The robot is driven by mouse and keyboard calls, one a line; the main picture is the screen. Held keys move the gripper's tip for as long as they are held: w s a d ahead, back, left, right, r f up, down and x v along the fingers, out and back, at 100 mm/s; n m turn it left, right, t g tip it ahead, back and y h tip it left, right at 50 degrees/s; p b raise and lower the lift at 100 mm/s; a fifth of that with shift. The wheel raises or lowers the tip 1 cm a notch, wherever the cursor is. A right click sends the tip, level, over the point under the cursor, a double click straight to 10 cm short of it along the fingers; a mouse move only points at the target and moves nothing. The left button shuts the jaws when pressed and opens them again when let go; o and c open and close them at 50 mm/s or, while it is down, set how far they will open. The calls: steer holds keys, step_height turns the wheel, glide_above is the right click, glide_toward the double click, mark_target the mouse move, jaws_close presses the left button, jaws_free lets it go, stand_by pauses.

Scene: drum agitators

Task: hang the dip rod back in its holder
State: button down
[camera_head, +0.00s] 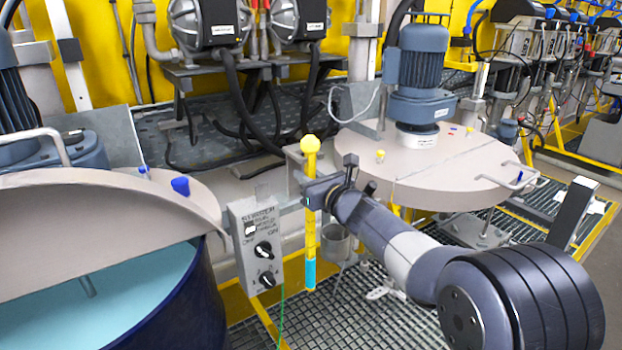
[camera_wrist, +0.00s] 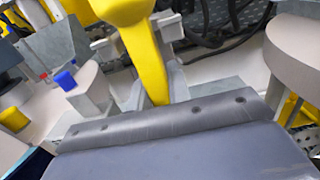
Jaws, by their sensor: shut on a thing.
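The yellow dip rod (camera_head: 311,228) hangs about upright in the head view, with a round yellow knob on top and a cyan lower end. My gripper (camera_head: 309,192) is shut on its upper part, below the knob. In the wrist view the rod (camera_wrist: 148,65) is large and yellow, and its lower part is hidden behind my gripper's body. A grey bracket (camera_head: 294,158) stands close behind the rod, and a small grey cup (camera_head: 335,243) is behind it to the right. I cannot tell which is the holder, or whether the rod touches either.
A grey control box (camera_head: 256,243) with black knobs stands just left of the rod. An open blue drum (camera_head: 190,305) of pale cyan liquid is at left. A lidded drum with a motor (camera_head: 420,70) is at right. Metal grating (camera_head: 345,320) lies below.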

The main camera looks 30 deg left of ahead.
steer(key=shift+x, duration=1.2)
steer(key=shift+b, duration=0.35)
steer(key=shift+f, duration=0.1)
steer(key=shift+f+b, duration=0.45)
steer(key=shift+b, duration=0.35)
steer(key=c, duration=1.3)
jaws_free()
steer(key=shift+o, duration=0.2)
steer(key=shift+d, duration=0.1)
